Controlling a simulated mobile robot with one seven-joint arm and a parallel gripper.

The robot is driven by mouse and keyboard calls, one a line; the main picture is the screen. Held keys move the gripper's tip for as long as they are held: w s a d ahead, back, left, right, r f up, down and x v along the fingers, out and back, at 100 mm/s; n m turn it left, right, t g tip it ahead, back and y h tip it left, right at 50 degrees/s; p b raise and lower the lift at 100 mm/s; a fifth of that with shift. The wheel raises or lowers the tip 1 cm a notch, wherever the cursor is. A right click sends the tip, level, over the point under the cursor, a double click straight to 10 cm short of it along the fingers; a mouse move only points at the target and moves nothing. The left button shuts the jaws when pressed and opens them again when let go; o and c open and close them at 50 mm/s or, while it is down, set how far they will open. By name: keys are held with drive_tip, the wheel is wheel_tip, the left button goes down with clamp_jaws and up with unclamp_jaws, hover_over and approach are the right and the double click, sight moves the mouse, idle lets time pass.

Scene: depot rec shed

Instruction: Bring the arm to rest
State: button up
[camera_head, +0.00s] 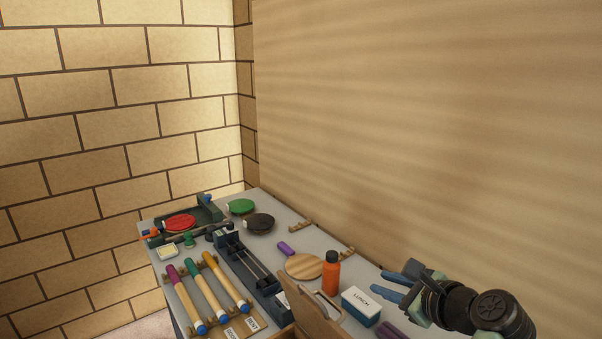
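My gripper (379,283) is at the lower right of the head view, at the end of my arm, which reaches in from the right. Its two blue-grey fingers point left and stand apart, with nothing visible between them.
An orange bottle (331,277) and a round wooden board (304,266) stand left of my gripper. Blue-tipped handles (205,290) lie at front left. A plain wall (430,130) rises behind.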

drive_tip(key=s+a+r+n+t+h+b, duration=0.1)
drive_tip(key=s+a+r+n+t+h, duration=0.2)
drive_tip(key=r+n, duration=0.65)
drive_tip(key=s+a+r+n+t+h, duration=0.1)
drive_tip(key=a+r+n+t+h, duration=0.3)
drive_tip(key=r, duration=1)
drive_tip(key=s+a+r+n+t, duration=0.3)
drive_tip(key=s+r+n, duration=0.1)
drive_tip(key=s+r, duration=0.1)
drive_tip(key=s+a+r+n+t+y, duration=0.1)
drive_tip(key=s+a+r+n+t, duration=0.1)
drive_tip(key=s+r, duration=0.4)
drive_tip(key=s+a+r+n+t+b, duration=0.1)
drive_tip(key=s+a+r+n+t, duration=0.2)
drive_tip(key=s, duration=0.5)
wheel_tip(320, 180, up, 2)
drive_tip(key=a+n, duration=0.1)
drive_tip(key=n, duration=0.1)
drive_tip(key=shift+a+r+n+t+y, duration=0.15)
drive_tip(key=shift+a+n+t+y, duration=0.15)
drive_tip(key=shift+a+n+y, duration=0.1)
drive_tip(key=shift+o, duration=0.4)
drive_tip(key=shift+s+a+r, duration=0.1)
drive_tip(key=shift+s+r, duration=0.05)
drive_tip(key=shift+s, duration=0.25)
drive_tip(key=shift+o, duration=1.4)
drive_tip(key=shift+w, duration=0.15)
